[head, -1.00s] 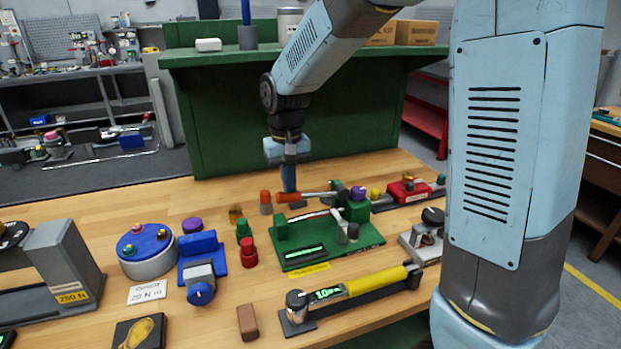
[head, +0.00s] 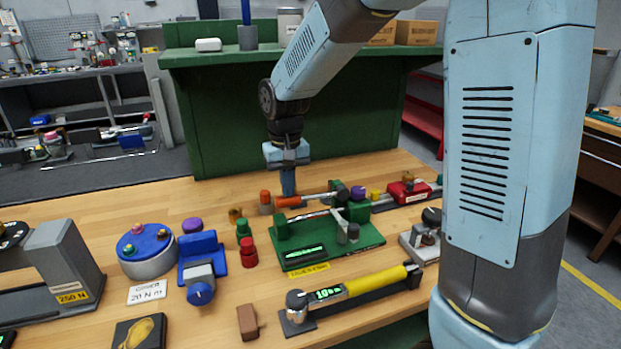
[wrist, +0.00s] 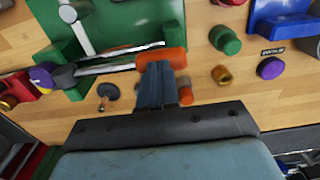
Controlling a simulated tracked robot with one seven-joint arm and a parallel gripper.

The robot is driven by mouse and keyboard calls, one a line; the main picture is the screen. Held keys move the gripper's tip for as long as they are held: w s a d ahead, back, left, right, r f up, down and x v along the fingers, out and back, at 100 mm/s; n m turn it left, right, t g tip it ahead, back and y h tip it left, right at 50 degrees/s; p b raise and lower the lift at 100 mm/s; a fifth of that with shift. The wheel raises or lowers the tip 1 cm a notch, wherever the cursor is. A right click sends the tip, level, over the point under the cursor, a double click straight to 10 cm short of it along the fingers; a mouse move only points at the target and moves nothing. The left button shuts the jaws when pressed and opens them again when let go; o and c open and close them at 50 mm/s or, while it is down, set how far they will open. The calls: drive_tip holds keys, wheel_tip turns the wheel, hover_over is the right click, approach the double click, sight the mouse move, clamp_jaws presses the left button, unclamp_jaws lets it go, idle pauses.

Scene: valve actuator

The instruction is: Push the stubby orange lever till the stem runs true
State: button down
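The stubby orange lever (head: 289,202) lies roughly level behind the green fixture (head: 352,238), its grey shaft running right to the green pivot block. In the wrist view its orange grip (wrist: 175,57) is just beyond my fingertips. My gripper (head: 288,191) points down on the far side of the grip, fingers together and holding nothing. In the wrist view the fingertips (wrist: 160,66) overlap the grip's near edge and seem to touch it. The shiny stem (head: 310,216) spans the fixture between green blocks; I cannot tell whether it is straight.
Orange (head: 265,203), green (head: 244,229) and red (head: 248,253) knobs stand left of the fixture. A yellow-handled torque tool (head: 375,282) lies in front. A red block (head: 408,191) sits right. A green shelf unit (head: 215,120) rises behind the bench.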

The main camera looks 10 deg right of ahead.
drive_tip(key=shift+a+f, duration=0.1)
drive_tip(key=shift+f, duration=0.9)
idle(0.4)
drive_tip(key=shift+r, duration=0.15)
idle(0.4)
wheel_tip(320, 180, up, 9)
drive_tip(key=d, duration=0.2)
drive_tip(key=shift+w+d, duration=0.25)
drive_tip(key=shift+d, duration=0.05)
idle(1.1)
drive_tip(key=shift+r, duration=0.1)
drive_tip(key=shift+r, duration=0.1)
drive_tip(key=shift+r, duration=2.4)
